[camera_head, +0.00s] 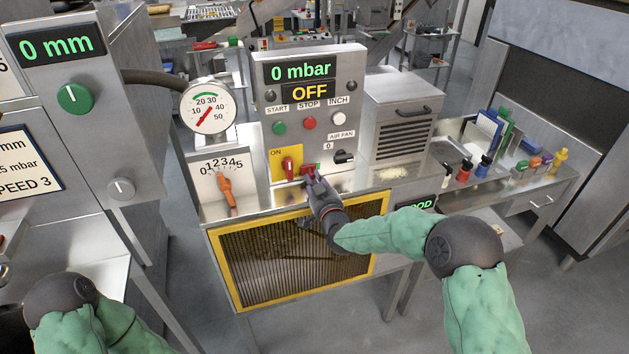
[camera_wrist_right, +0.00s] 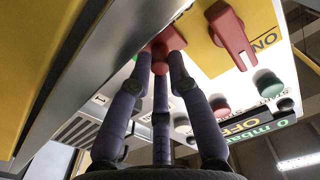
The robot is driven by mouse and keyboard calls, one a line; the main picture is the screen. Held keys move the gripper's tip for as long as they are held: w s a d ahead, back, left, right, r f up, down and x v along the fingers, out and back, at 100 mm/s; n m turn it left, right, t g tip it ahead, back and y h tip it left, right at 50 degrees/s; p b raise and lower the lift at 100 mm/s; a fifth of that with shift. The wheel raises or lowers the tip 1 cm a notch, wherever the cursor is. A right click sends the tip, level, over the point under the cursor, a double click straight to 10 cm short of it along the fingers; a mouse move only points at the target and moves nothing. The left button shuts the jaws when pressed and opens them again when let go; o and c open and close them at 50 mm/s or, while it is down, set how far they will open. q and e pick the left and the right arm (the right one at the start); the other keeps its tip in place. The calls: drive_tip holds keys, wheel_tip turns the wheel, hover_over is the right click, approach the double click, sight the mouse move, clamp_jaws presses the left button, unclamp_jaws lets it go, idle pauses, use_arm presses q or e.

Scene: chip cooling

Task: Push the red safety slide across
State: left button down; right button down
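The red safety slide (camera_head: 307,169) is a small red piece low on the grey control panel, right of the yellow ON plate; a bit of green shows beside it. In the right wrist view the red slide (camera_wrist_right: 164,42) has a rounded knob between my fingertips. My right gripper (camera_head: 313,178) reaches up to it from the front. Its dark fingers (camera_wrist_right: 160,62) converge closely around the knob and appear to touch it. The slide's track is partly hidden by the fingers. My left gripper is out of view; only part of my left arm shows at bottom left.
A red rotary switch (camera_head: 289,166) on the yellow plate sits close left of the slide. An orange lever (camera_head: 227,190) is further left, and a black air fan knob (camera_head: 344,157) is to the right. A yellow-framed grille (camera_head: 222,262) lies below. The display reads OFF.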

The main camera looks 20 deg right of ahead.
drive_tip(key=shift+a+b, duration=0.75)
drive_tip(key=shift+a, duration=0.55)
drive_tip(key=shift+d, duration=0.1)
drive_tip(key=c, duration=1.5)
unclamp_jaws()
drive_tip(key=shift+o, duration=0.3)
drive_tip(key=shift+a, duration=0.2)
drive_tip(key=shift+s+d, duration=0.1)
drive_tip(key=s, duration=1.2)
drive_tip(key=shift+d, duration=0.15)
